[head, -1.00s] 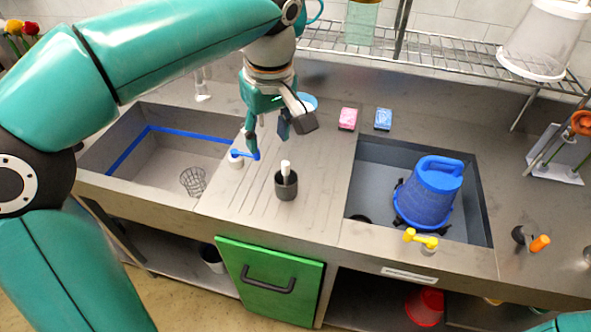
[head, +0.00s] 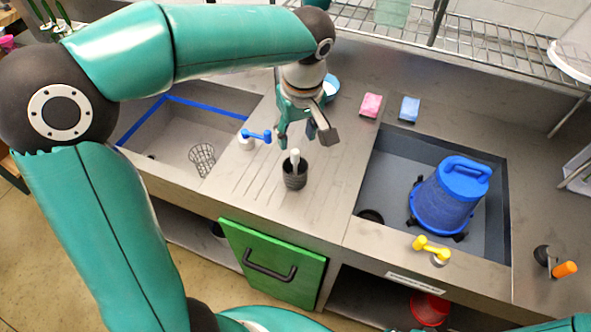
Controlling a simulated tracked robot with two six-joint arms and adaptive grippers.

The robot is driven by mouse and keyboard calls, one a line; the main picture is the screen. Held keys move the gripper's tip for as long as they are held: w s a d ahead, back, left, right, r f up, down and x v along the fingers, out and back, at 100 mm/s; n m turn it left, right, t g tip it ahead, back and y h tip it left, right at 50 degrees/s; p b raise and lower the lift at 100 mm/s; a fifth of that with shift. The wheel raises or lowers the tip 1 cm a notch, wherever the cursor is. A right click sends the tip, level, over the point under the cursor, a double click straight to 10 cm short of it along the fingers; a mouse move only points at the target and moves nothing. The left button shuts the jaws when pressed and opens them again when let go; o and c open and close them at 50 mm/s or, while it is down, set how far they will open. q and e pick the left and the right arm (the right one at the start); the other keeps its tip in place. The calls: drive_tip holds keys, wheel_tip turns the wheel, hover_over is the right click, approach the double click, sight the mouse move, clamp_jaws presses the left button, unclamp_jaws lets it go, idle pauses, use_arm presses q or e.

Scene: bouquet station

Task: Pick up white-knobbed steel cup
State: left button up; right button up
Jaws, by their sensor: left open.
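The steel cup (head: 294,179) stands upright on the ribbed drainboard between the two sinks. It looks dark grey, with a white knob (head: 295,158) sticking up from it. My left gripper (head: 305,140) is open and empty, pointing down just above and behind the cup in the picture. Its fingers appear apart from the cup, one on either side of the knob's line. The exact height above the cup is hard to tell. My right gripper is not in view.
A blue-handled tap (head: 255,136) stands left of the cup. The left sink holds a wire basket (head: 203,158); the right sink holds a blue bucket (head: 447,200). Pink (head: 371,105) and blue (head: 409,109) sponges lie behind. A yellow-handled tap (head: 431,249) is at the front edge.

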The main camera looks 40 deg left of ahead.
sight(295, 151)
use_arm(q)
drive_tip(key=shift+w+a+f+p, duration=0.15)
drive_tip(key=shift+f+p, duration=0.1)
drive_tip(key=shift+f, duration=1.4)
drive_tip(key=shift+s+a+f+p, duration=0.15)
drive_tip(key=shift+f+p, duration=0.1)
drive_tip(key=shift+f, duration=1.35)
drive_tip(key=shift+w, duration=0.1)
clamp_jaws()
